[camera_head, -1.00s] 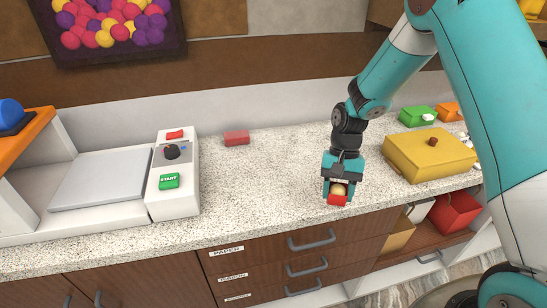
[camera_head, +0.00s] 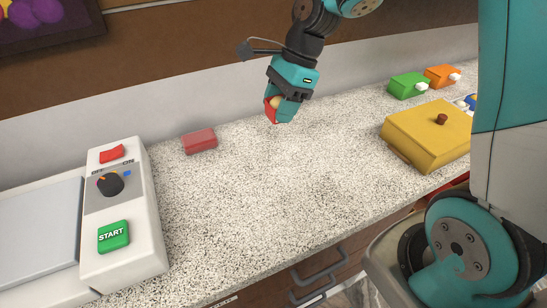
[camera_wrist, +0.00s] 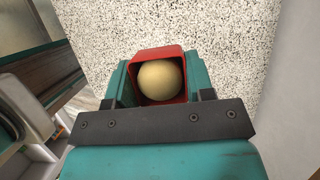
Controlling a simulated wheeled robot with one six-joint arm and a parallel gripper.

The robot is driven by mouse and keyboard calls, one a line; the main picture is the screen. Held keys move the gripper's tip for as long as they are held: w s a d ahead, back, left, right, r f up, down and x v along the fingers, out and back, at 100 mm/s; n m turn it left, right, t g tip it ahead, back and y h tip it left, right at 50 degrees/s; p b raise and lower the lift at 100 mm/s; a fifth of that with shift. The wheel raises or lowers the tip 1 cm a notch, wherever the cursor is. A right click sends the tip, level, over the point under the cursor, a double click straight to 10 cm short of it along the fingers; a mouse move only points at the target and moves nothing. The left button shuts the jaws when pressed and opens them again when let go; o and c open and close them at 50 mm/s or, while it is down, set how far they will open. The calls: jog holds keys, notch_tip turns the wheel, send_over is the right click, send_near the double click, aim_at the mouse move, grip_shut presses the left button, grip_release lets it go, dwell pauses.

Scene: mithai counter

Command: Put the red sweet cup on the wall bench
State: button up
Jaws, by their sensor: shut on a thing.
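The red sweet cup (camera_head: 270,109) holds a pale round sweet (camera_head: 275,102). My gripper (camera_head: 279,108) is shut on the cup and holds it over the speckled bench top (camera_head: 300,172), toward the wall side. In the wrist view, the red cup (camera_wrist: 158,53) with its cream ball sits between my teal fingers (camera_wrist: 156,86), with the speckled top beyond it. The cup's lower part is partly hidden by a finger. I cannot tell exactly how high the cup is above the top.
A red block (camera_head: 199,141) lies on the bench left of the cup. A white machine with a knob and green START button (camera_head: 113,237) stands further left. A yellow box (camera_head: 430,135), a green box (camera_head: 407,86) and an orange box (camera_head: 441,76) stand right. The middle is clear.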

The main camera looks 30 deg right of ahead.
aim_at(274, 168)
notch_tip(274, 168, down, 15)
jog(key=shift+r, duration=0.1)
dwell(0.4)
jog(key=o, duration=0.9)
